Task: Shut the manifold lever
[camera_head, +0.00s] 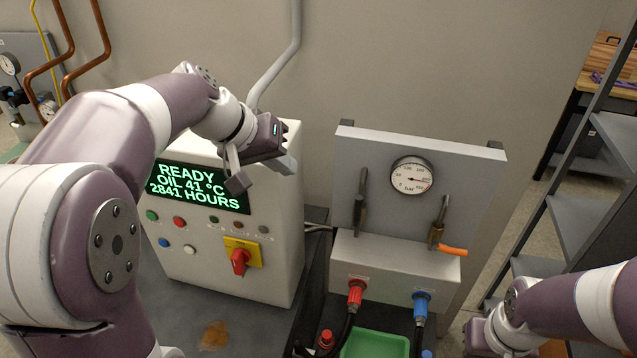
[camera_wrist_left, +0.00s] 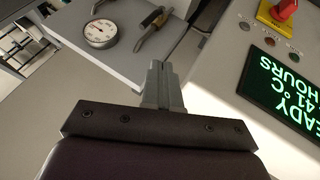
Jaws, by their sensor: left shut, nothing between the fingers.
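The manifold (camera_head: 395,263) is a light grey block on a grey backing panel right of the control box. My left gripper (camera_head: 284,165) is shut and empty beside the control box, up and left of the manifold, touching neither valve.
A round gauge (camera_head: 411,175) sits between the valves. Red (camera_head: 356,293) and blue (camera_head: 421,303) hose couplings project below the manifold. The control box (camera_head: 202,243) with a green display (camera_head: 196,187) stands at the left. A grey shelf rack (camera_head: 590,225) stands at the right.

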